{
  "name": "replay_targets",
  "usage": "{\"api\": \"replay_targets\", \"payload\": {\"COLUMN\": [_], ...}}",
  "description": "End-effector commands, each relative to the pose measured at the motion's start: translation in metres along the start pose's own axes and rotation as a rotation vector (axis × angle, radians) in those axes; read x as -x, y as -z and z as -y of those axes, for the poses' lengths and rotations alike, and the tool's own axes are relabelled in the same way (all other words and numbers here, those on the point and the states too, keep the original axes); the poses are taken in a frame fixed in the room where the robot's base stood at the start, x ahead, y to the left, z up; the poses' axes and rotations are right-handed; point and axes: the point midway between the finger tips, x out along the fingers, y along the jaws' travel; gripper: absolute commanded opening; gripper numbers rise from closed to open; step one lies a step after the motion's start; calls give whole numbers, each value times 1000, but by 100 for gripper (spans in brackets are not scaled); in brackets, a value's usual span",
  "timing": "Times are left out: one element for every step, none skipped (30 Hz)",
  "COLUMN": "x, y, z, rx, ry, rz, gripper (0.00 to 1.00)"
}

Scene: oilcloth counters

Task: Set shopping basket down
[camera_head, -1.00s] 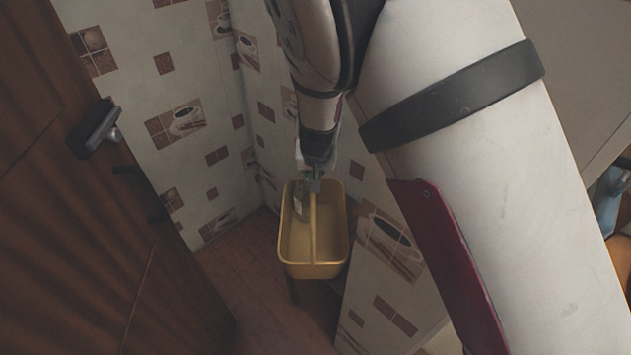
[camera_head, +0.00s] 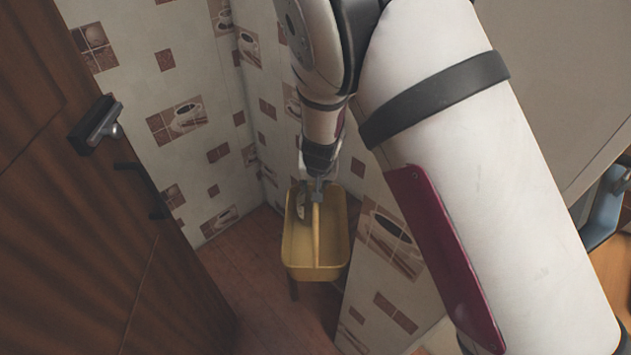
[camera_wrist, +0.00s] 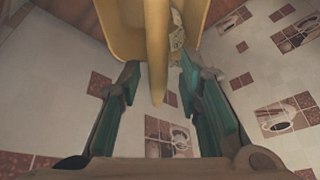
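The yellow shopping basket (camera_head: 333,268) is upright in the corner, with its central bar handle (camera_head: 316,232) running lengthwise. It also shows at the top of the wrist view (camera_wrist: 198,22). My gripper (camera_head: 316,187) is at the far end of the handle. In the wrist view my gripper's two fingers (camera_wrist: 160,74) are spread on either side of the handle, with a gap visible on each side. A small pale patterned item (camera_head: 301,207) is inside the basket at the far left, partly hidden. What carries the basket is mostly hidden beneath it.
A dark wooden leg (camera_head: 293,288) shows under the basket. A brown wooden door (camera_head: 110,230) with a dark handle stands on the left. Patterned walls (camera_head: 150,60) close the corner, and a patterned panel (camera_head: 380,290) stands close on the right. Red-brown floor (camera_head: 250,285) is clear in front.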

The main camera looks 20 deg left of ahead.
Motion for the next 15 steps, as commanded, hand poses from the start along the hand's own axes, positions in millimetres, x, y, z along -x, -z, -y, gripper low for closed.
{"api": "replay_targets", "payload": {"x": [0, 0, 0, 0, 0, 2, 3, 5, 8, 12, 16, 23, 29, 35, 44], "y": [0, 0, 0, 0, 0, 1, 1, 2, 2, 1, 1, 2, 2, 2, 1], "z": [0, 0, 0, 0, 0, 0, 0, 0, 1, 1, 1, 2, 2, 1, 2], "rx": [0, 0, 0, 0, 0, 0, -1, -1, 0, 1, 1, 0, 1, 1, 1], "ry": [0, 0, 0, 0, 0, 0, 0, 0, 1, 1, 1, 2, 2, 1, 3], "rz": [0, 0, 0, 0, 0, 0, -1, -1, -1, -1, -1, -3, -3, -3, -2], "gripper": [32, 32, 32, 32, 32, 32, 32, 32, 32, 32, 32, 32, 32, 32, 32]}}
